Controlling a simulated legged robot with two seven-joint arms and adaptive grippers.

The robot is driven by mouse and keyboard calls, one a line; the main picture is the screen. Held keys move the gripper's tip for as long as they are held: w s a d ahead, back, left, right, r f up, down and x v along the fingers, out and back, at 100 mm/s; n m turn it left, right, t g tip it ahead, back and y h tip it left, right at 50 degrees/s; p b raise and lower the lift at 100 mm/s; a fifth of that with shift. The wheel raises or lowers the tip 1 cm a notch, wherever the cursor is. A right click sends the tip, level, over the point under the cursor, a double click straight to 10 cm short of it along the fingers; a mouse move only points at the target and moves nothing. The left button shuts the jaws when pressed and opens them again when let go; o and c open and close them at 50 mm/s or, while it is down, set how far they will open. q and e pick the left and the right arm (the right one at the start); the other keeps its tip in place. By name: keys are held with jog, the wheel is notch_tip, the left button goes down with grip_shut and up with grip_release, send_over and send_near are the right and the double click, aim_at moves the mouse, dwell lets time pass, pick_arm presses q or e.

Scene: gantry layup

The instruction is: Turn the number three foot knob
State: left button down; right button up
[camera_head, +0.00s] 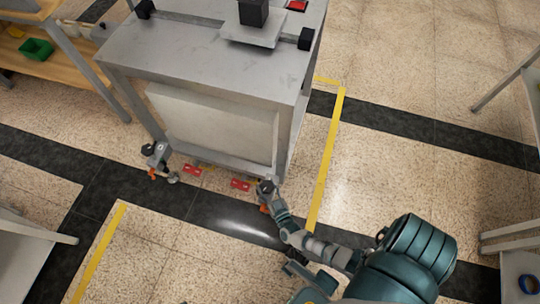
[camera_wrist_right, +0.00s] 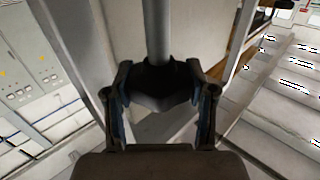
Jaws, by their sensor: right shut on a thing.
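The grey machine frame (camera_head: 215,65) stands on the floor in the upper middle of the head view. A black foot knob (camera_head: 148,150) shows at its left front foot, above an orange part. Another black foot knob (camera_head: 264,185) is at its right front foot, mostly hidden by my right gripper (camera_head: 269,192). In the right wrist view the right gripper (camera_wrist_right: 160,97) is shut on a dark knob (camera_wrist_right: 158,85), with a finger on each side and a grey rod rising above it. I cannot read a number on either foot.
A yellow floor line (camera_head: 326,165) runs right of the frame. A wooden-shelf bench with a green bin (camera_head: 36,49) stands at upper left. Grey tables edge the right side. Floor in front is open.

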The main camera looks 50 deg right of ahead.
jog(key=m+g+h, duration=0.3)
jog(key=h, duration=0.1)
jog(key=shift+a+f+m+h, duration=0.1)
jog(key=shift+m+h, duration=0.2)
jog(key=shift+h+b, duration=0.3)
jog(key=o, duration=1.2)
jog(key=shift+c, duration=0.2)
